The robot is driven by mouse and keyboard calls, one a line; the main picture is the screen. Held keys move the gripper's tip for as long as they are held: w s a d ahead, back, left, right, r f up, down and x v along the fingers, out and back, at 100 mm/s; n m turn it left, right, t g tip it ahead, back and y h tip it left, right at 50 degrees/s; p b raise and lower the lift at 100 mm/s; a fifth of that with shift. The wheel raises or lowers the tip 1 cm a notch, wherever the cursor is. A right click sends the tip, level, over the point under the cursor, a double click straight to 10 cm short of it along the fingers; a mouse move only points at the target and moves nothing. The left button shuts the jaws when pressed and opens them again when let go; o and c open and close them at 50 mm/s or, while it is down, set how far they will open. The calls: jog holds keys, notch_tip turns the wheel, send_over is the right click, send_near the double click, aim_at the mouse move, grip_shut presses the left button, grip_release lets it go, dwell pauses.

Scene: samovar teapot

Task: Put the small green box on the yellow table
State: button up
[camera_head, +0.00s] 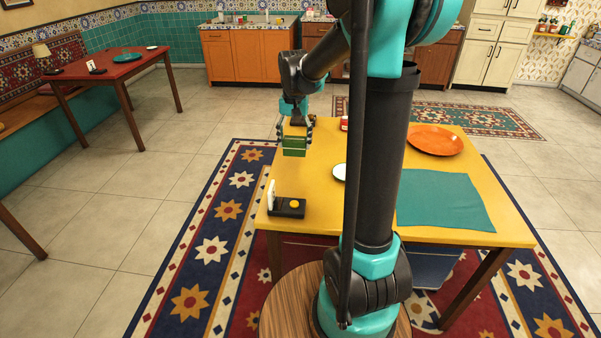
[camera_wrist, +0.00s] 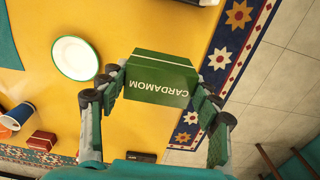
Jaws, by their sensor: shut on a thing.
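The small green box (camera_wrist: 160,84), lettered "CARDAMOM", is between the fingers of my gripper (camera_wrist: 158,100) in the wrist view. My gripper is shut on it. In the head view the green box (camera_head: 294,147) hangs under my gripper (camera_head: 294,132), over the left edge area of the yellow table (camera_head: 470,226). I cannot tell for sure whether its underside touches the tabletop. The yellow table also shows in the wrist view (camera_wrist: 110,25), with its edge and the patterned rug beyond the box.
A black stand with a yellow dot (camera_head: 287,207) is at the table's near left corner. A white plate (camera_wrist: 75,58), a blue cup (camera_wrist: 18,117) and a red box (camera_wrist: 42,140) stand on the table. An orange plate (camera_head: 435,140) and teal cloth (camera_head: 440,200) lie to the right.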

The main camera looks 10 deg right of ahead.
notch_tip(320, 180, down, 14)
jog(key=shift+r, duration=0.2)
jog(key=shift+f, duration=0.15)
jog(key=o, duration=1.2)
jog(key=shift+c, duration=0.2)
